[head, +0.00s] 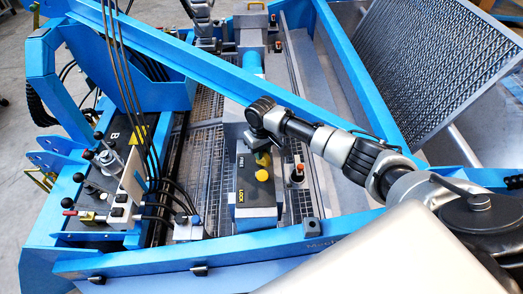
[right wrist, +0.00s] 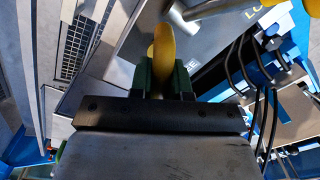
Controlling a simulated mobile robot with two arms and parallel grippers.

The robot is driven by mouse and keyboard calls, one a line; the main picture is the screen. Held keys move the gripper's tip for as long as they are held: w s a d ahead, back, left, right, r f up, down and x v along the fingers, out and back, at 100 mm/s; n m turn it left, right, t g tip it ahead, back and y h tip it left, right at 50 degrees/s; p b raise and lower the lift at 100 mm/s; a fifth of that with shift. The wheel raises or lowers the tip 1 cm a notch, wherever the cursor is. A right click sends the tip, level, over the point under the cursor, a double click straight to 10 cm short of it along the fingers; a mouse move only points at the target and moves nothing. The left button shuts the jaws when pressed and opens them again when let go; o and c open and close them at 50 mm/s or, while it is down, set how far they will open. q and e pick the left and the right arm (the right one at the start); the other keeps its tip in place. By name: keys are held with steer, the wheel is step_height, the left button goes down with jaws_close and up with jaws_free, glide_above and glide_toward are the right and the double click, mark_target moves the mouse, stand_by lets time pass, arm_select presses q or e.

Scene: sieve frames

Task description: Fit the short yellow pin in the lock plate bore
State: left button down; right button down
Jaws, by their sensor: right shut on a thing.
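In the head view a yellow head (head: 263,158) shows just below the gripper. A second yellow piece (head: 262,175) sits on the plate close by. The bores and the pin's lower end cannot be made out. My left gripper is not in view.
A blue beam (head: 190,60) crosses diagonally behind my right arm. A lever console (head: 100,185) with black hoses stands at left. A red-tipped post (head: 298,172) stands right of the plate. A blue front rail (head: 190,258) and a mesh screen (head: 420,60) bound the area.

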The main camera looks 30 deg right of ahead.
steer(key=shift+f, duration=0.15)
steer(key=shift+f+b, duration=0.45)
steer(key=shift+f, duration=0.35)
steer(key=shift+s, duration=0.1)
steer(key=c, duration=1)
jaws_free()
step_height(320, 180, up, 11)
steer(key=shift+f, duration=0.1)
